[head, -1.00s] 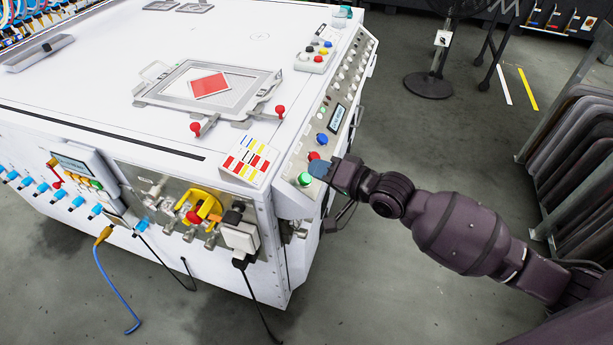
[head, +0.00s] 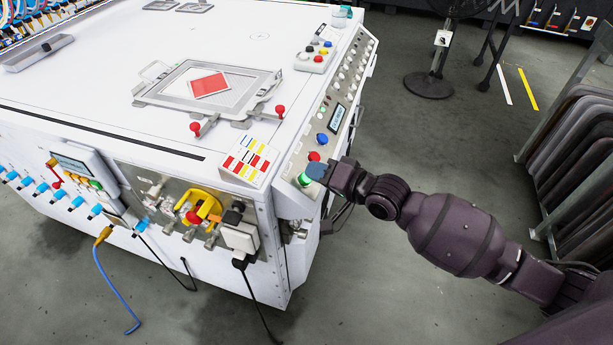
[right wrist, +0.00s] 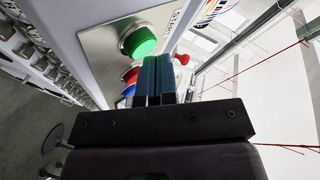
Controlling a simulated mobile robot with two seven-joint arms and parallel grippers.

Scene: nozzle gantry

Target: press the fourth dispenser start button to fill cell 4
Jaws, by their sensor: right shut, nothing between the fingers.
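The green button (head: 303,180) is at the near end of the sloped control panel on the white machine. In the right wrist view the green button (right wrist: 138,42) sits in a metal plate, with a label reading START beside it. My right gripper (head: 315,172) is shut and empty, its blue fingertips right beside the green button. In the right wrist view the shut fingers (right wrist: 158,62) overlap the button's lower right edge; whether they touch it I cannot tell. My left gripper is not in view. No cell number or dispenser number is readable.
A red button (head: 314,156) and a blue button (head: 322,139) are just beyond on the same panel, near a small display (head: 338,117). A card of coloured labels (head: 246,160) lies left of the panel. The floor right of the machine is partly clear.

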